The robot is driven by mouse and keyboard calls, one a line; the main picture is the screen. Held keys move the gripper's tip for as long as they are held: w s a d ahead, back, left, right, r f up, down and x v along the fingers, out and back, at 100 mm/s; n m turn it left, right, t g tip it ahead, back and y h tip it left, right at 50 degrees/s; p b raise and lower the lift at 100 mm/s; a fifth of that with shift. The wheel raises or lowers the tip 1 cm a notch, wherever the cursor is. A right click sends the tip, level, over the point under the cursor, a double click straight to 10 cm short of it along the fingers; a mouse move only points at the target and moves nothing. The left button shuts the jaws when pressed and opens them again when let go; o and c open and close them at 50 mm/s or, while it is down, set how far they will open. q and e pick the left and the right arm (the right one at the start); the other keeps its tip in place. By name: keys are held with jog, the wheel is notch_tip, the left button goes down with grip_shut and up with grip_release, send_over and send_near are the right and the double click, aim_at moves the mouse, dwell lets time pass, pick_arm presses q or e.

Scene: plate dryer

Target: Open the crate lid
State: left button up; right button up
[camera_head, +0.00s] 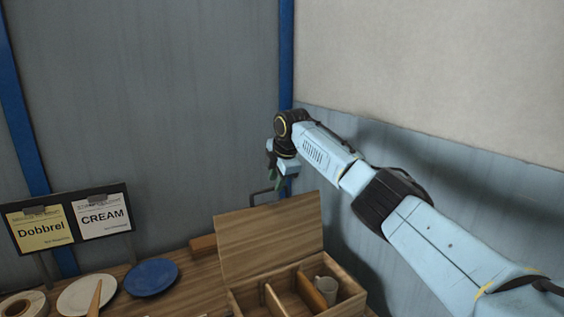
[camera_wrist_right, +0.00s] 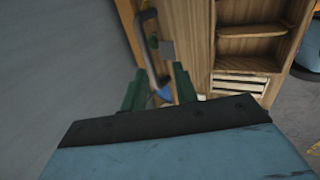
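The wooden crate (camera_head: 354,298) stands on the table at the lower middle of the head view. Its lid (camera_head: 268,236) is raised, standing up at the back with the compartments exposed. A grey handle (camera_head: 263,191) shows above the lid's top edge. My right gripper (camera_head: 278,183) hangs just above and beside the lid's top edge, near the handle. In the right wrist view, its green fingers (camera_wrist_right: 160,90) are apart, with the curved handle (camera_wrist_right: 151,60) seen beyond and between them. I cannot tell whether they touch it. My left gripper is not in view.
A white mug (camera_head: 326,288) sits in the crate's right compartment. A wall is close behind the crate.

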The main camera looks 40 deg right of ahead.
jog(key=b+v, duration=0.1)
jog(key=v, duration=0.6)
jog(key=shift+r, duration=0.2)
